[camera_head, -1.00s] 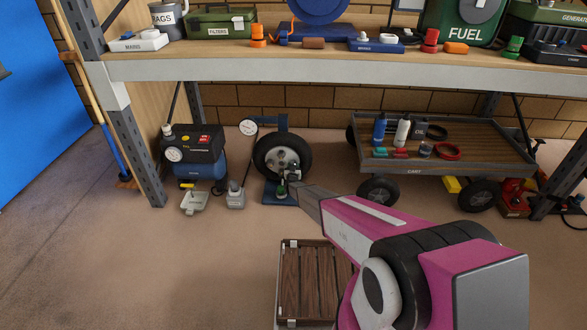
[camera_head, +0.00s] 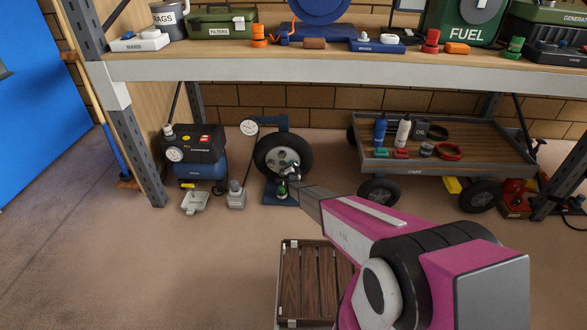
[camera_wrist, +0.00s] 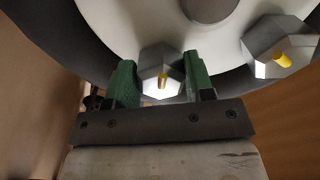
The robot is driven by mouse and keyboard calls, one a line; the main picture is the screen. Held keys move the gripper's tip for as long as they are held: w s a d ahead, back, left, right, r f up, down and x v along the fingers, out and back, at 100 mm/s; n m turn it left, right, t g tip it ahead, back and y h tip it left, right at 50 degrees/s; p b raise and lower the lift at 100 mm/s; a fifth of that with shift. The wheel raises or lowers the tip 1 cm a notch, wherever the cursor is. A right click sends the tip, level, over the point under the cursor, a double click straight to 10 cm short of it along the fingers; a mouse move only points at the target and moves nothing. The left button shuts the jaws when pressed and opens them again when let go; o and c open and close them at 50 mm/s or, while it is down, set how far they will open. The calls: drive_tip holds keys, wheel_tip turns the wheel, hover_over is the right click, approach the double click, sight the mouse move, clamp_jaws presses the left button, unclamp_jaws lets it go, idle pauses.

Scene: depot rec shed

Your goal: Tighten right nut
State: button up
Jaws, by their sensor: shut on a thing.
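A black-tyred wheel with a pale hub (camera_head: 276,156) stands upright on a blue stand (camera_head: 284,199) on the floor under the shelf. My gripper (camera_head: 293,174) reaches to the lower right part of the hub. In the wrist view, the green fingers of my gripper (camera_wrist: 160,84) stand on either side of a silver hex nut (camera_wrist: 160,68) with a yellow mark and are shut on it. A second silver nut (camera_wrist: 282,48) with a yellow mark sits on the pale hub at the upper right. The rest of the hub is cut off there.
A cart (camera_head: 440,165) with bottles and parts stands on the right. A slatted wooden crate (camera_head: 300,283) lies in front. The shelf edge (camera_head: 350,70) runs above.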

drive_tip(key=shift+r+m, duration=0.1)
drive_tip(key=shift+m, duration=2.2)
drive_tip(key=o, duration=0.9)
drive_tip(key=shift+s, duration=0.1)
drive_tip(key=s, duration=1)
drive_tip(key=shift+s+a, duration=0.2)
drive_tip(key=shift+s, duration=0.1)
